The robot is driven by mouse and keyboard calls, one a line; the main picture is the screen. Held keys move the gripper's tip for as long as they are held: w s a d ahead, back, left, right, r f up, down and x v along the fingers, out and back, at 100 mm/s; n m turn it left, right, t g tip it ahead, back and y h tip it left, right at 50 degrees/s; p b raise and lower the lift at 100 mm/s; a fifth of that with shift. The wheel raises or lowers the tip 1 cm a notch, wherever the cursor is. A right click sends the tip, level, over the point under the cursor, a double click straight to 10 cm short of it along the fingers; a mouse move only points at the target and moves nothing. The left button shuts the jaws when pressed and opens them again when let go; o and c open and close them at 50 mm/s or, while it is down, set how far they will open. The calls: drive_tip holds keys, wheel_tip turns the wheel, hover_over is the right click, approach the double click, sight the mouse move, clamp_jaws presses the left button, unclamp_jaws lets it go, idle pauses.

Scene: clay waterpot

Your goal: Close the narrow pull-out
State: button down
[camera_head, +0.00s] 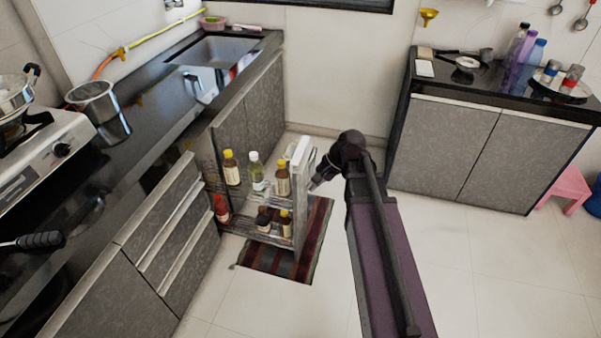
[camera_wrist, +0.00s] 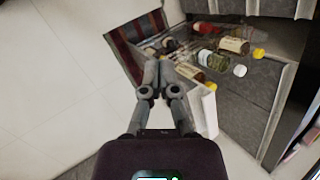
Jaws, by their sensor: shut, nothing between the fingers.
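The narrow pull-out (camera_head: 300,195) stands out from the left counter's cabinet front, with bottles on its upper and lower racks. Its front panel, pale along the top edge, faces right toward my arm.
A striped mat (camera_head: 275,262) lies on the floor under the pull-out. Drawers (camera_head: 165,225) are left of it and a sink (camera_head: 215,50) is behind. A second counter (camera_head: 490,150) stands at the right, with a pink stool (camera_head: 568,188) beside it.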

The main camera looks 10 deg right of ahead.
drive_tip(key=w+d+f+m+t+y+b, duration=0.4)
drive_tip(key=w+f+m+b, duration=0.45)
drive_tip(key=b, duration=0.45)
drive_tip(key=m+t+y+b, duration=0.3)
drive_tip(key=m+y+b, duration=0.35)
drive_tip(key=b, duration=0.55)
approach(300, 165)
drive_tip(key=s+d+r, duration=0.2)
drive_tip(key=d, duration=0.2)
drive_tip(key=shift+w+a+h, duration=0.1)
drive_tip(key=shift+w+h, duration=0.1)
drive_tip(key=shift+h, duration=0.15)
drive_tip(key=shift+a, duration=0.15)
drive_tip(key=x, duration=1.4)
drive_tip(key=shift+s+f, duration=0.1)
drive_tip(key=shift+s, duration=0.05)
drive_tip(key=shift+w, duration=0.2)
